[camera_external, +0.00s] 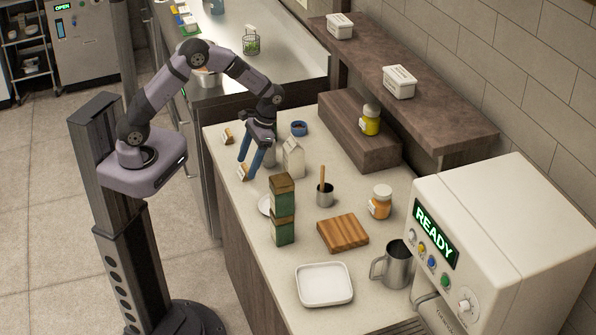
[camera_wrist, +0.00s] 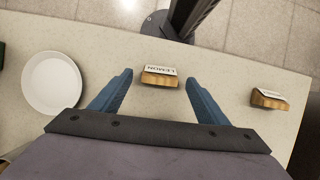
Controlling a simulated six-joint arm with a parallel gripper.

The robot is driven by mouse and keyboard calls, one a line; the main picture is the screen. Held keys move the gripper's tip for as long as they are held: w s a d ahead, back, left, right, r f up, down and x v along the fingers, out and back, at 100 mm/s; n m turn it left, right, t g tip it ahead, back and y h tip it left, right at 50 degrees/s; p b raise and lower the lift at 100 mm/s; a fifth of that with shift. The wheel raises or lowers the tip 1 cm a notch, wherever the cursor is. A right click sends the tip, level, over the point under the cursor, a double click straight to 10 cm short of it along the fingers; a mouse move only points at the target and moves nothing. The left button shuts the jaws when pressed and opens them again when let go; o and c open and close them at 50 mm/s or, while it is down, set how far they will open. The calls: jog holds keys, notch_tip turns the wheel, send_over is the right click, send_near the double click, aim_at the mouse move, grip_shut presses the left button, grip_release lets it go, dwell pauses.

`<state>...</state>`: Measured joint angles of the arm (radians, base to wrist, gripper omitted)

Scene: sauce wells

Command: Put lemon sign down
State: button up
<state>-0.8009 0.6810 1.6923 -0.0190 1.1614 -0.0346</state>
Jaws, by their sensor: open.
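The lemon sign (camera_wrist: 159,71) is a white card lettered LEMON on a small wooden block. In the wrist view it lies between my gripper's fingertips (camera_wrist: 158,82), with a gap on both sides. It appears to rest on the counter close to the edge, its lettering upside down in this view. In the external view the lemon sign (camera_external: 242,173) shows just below my gripper (camera_external: 248,167), whose blue fingers point down and stand apart. The gripper is open and holds nothing.
A second wooden sign (camera_wrist: 268,98) stands to the right, and a white plate (camera_wrist: 52,83) to the left. A carton (camera_external: 293,159), green stacked boxes (camera_external: 283,225) and a blue bowl (camera_external: 299,128) are close to the gripper. The pale counter (camera_wrist: 225,72) is bare between the signs.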

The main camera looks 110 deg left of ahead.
aim_at(246, 167)
jog(key=shift+x, duration=1.05)
jog(key=c, duration=1.2)
jog(key=shift+r, duration=0.15)
notch_tip(246, 167, up, 10)
jog(key=shift+f+b, duration=0.1)
jog(key=shift+b, duration=1.15)
